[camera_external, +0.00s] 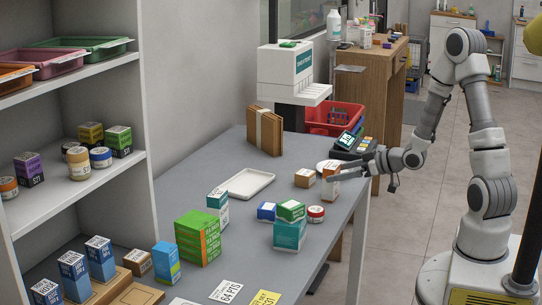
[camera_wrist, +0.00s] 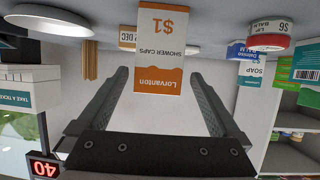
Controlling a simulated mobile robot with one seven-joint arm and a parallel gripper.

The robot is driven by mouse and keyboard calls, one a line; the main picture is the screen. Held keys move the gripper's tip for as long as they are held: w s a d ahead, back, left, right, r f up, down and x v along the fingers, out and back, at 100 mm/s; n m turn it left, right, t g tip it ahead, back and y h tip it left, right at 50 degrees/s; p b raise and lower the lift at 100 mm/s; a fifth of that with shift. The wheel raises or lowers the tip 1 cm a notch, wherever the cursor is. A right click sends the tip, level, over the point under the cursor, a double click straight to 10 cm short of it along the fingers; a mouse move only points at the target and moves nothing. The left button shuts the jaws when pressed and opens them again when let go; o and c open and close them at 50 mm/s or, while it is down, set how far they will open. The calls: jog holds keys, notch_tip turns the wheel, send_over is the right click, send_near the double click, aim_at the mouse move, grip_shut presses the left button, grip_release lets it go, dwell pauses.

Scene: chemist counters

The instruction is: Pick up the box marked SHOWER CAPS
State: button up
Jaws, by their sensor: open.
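The white and orange SHOWER CAPS box (camera_wrist: 162,48) stands upright on the grey table. The wrist view shows it upside down, label facing the camera. In the external view the box (camera_external: 331,189) is near the table's right edge, partly hidden behind my gripper (camera_external: 335,172). In the wrist view my gripper (camera_wrist: 158,76) is open, with one finger on each side of the box's lower image part. Whether the fingers touch the box or reach far along its sides cannot be told.
A small brown box (camera_external: 304,178) stands just left of it. A white tray (camera_external: 247,184) lies further left.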

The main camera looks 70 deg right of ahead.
jog(key=shift+b+x, duration=1)
jog(key=shift+x, duration=2.15)
jog(key=shift+d, duration=0.1)
jog(key=c, duration=1.4)
jog(key=shift+r, duration=0.15)
